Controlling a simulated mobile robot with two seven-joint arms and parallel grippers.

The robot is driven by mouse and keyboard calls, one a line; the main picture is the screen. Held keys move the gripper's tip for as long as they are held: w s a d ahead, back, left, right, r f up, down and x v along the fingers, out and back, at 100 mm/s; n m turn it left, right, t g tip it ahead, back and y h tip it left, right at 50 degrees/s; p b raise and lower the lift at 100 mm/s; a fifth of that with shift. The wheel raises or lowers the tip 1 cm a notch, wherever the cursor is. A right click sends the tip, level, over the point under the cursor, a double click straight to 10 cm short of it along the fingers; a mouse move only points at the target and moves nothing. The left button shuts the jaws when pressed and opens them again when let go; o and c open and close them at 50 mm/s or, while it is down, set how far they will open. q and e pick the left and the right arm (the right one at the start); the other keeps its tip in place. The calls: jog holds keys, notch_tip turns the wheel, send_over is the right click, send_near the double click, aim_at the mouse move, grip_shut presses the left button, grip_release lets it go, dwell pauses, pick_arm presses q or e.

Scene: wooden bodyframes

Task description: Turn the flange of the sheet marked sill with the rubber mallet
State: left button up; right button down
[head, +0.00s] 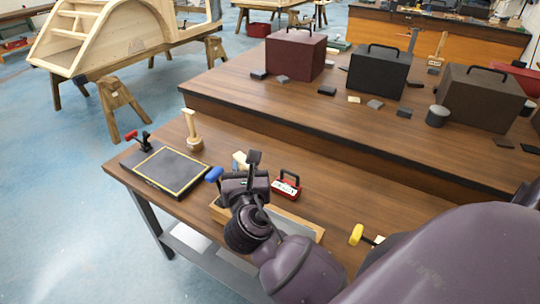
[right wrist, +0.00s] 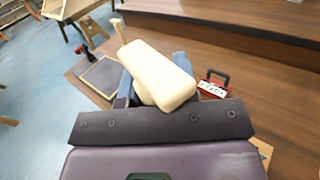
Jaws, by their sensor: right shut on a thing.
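My right gripper (head: 234,174) is over the near bench. In the right wrist view its blue fingers (right wrist: 154,88) are shut on a pale cream block (right wrist: 160,76) with rounded edges. In the head view the gripper mostly hides this block; I cannot tell whether it is a mallet head. A yellow-headed tool (head: 356,235) lies at the bench's right, its handle partly hidden by my arm. A black plate with a yellow outline (head: 166,170) lies at the bench's left end. I cannot read a sill mark on any sheet. My left gripper is out of view.
A wooden post on a round base (head: 192,132) stands behind the plate, near a red-handled clamp (head: 138,138). A red case (head: 287,186) and a shallow wooden tray (head: 308,229) are close to the gripper. A higher bench (head: 330,112) with boxes lies behind.

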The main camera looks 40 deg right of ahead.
pick_arm(q)
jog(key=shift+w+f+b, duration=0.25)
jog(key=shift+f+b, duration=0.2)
jog(key=shift+b, duration=0.5)
pick_arm(e)
jog(key=s+d+m+g+h, duration=0.1)
jog(key=m+g+h, duration=0.1)
jog(key=s+d+m+g+h, duration=0.1)
jog(key=m+g+h, duration=0.1)
jog(key=s+d+m+g+h, duration=0.1)
jog(key=g+h, duration=0.1)
jog(key=shift+s+d+f+m, duration=0.1)
jog(key=shift+s+f+m, duration=0.15)
jog(key=shift+s+m, duration=0.15)
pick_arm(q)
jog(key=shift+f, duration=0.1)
